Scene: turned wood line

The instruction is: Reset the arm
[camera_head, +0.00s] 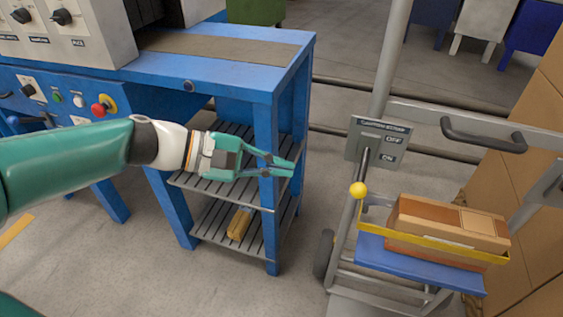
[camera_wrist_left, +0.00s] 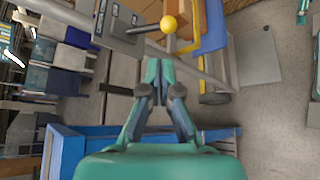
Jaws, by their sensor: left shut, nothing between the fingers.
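My left arm comes in from the left in the head view, and my left gripper (camera_head: 286,166) is shut and empty. It is held in front of the blue machine table (camera_head: 262,88) and its slatted shelves. The left wrist view shows the fingertips of the left gripper (camera_wrist_left: 158,70) together, with nothing between them. Beyond them is a grey switch plate (camera_head: 378,142) marked OFF and ON, with a lever ending in a yellow ball (camera_head: 358,190). The gripper is apart from the lever.
A cart with a blue platform (camera_head: 420,268) holds a cardboard box (camera_head: 448,222) behind a yellow rail. A small tan block (camera_head: 239,223) lies on the lower shelf (camera_head: 215,222). Stacked cartons (camera_head: 538,150) stand at the right edge. Grey floor is free between table and cart.

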